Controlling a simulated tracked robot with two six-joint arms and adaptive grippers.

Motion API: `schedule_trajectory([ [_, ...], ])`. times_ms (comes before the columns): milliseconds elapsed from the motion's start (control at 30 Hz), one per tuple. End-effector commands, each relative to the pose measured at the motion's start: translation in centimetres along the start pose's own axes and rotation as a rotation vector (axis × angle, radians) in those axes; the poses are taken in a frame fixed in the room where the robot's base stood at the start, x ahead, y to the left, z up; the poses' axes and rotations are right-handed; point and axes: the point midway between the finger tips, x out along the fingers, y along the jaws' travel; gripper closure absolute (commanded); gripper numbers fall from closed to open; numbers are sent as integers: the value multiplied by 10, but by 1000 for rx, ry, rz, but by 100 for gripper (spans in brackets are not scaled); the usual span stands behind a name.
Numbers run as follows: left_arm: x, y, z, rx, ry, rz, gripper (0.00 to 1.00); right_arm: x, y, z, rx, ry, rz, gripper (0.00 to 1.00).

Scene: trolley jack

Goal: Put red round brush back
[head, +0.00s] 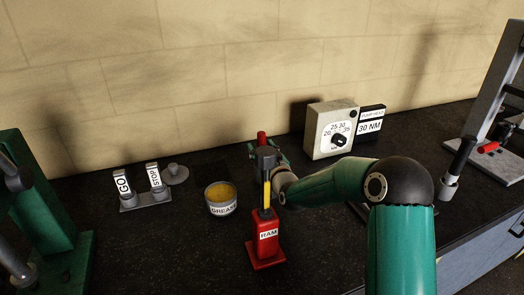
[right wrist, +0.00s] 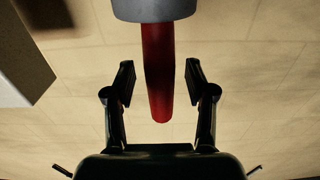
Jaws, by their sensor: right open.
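The red round brush shows in the head view as a red handle (head: 261,137) standing upright behind the ram. In the right wrist view its handle (right wrist: 158,75) runs between my fingers, out of a grey round part at the top edge; I cannot tell whether that part belongs to the brush or to a holder. My right gripper (right wrist: 160,88) is open, with a finger on each side of the handle and visible gaps. In the head view the right gripper (head: 268,157) is partly hidden behind the ram's dark top. My left gripper is not in view.
The red ram (head: 266,242) stands close in front of my right gripper. A grease tin (head: 221,208), GO/STOP switches (head: 140,198) and a torque dial box (head: 331,130) stand around. A black-handled tool (head: 462,155) is in a grey cup at right.

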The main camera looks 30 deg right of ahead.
Motion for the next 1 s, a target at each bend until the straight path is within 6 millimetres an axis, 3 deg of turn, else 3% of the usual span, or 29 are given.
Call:
schedule_trajectory([
  [267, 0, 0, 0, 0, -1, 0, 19, 3, 0, 0, 0, 0, -1, 46],
  [600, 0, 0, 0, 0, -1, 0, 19, 3, -1, 0, 0, 0, -2, 100],
  [1000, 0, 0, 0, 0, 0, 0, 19, 3, -2, -3, -1, 3, -2, 100],
])
